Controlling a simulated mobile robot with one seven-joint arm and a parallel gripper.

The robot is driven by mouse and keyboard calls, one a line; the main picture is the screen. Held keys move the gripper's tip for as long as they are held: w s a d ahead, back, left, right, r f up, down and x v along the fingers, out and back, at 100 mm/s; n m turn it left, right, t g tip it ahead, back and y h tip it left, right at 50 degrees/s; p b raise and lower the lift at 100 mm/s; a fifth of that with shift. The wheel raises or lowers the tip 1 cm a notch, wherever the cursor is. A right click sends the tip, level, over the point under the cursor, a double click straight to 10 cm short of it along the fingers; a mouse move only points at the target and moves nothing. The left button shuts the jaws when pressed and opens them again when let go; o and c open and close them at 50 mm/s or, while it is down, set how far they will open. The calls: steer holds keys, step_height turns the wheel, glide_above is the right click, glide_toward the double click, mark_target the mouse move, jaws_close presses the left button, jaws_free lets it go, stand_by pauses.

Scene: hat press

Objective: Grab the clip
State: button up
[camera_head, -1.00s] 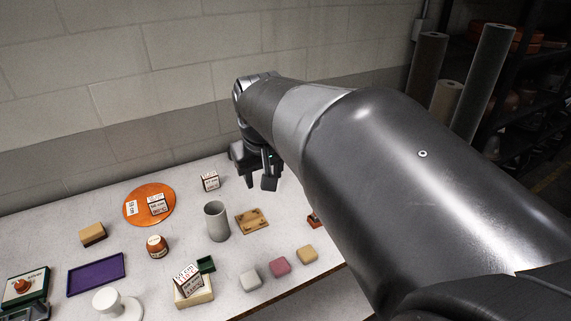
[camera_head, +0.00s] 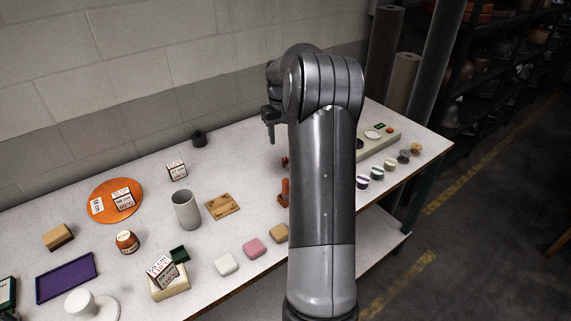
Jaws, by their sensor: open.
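My gripper (camera_head: 270,132) hangs above the back part of the white table (camera_head: 236,165), left of my upright arm, with its fingers pointing down. Its jaws are open and nothing shows between them. I cannot tell for sure which thing is the clip. A small dark red item (camera_head: 285,161) shows at the left edge of my arm, below the gripper in the picture and partly hidden. An orange-brown piece (camera_head: 284,191) stands nearer the front, also partly covered by my arm. My arm hides the table behind it.
A grey cup (camera_head: 187,210), a wooden board (camera_head: 222,207), an orange disc (camera_head: 103,205), a purple tray (camera_head: 66,277) and several blocks occupy the left. A grey device (camera_head: 377,140) and several small spools stand at the right. A wall runs behind.

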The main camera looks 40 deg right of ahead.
steer(key=f, duration=0.2)
steer(key=d+f, duration=0.1)
steer(key=f, duration=0.1)
steer(key=d+f, duration=0.1)
steer(key=f, duration=0.1)
steer(key=shift+w+d+f, duration=0.15)
steer(key=shift+d+f, duration=0.1)
steer(key=shift+f, duration=0.15)
steer(key=shift+w+d+f, duration=0.1)
steer(key=shift+w+f, duration=0.05)
steer(key=shift+f, duration=0.9)
steer(key=shift+w+d+f, duration=0.1)
steer(key=shift+w+f, duration=0.1)
steer(key=shift+f, duration=0.8)
steer(key=shift+w+d+f, duration=0.1)
steer(key=shift+w+f, duration=0.05)
steer(key=shift+f, duration=0.9)
jaws_close()
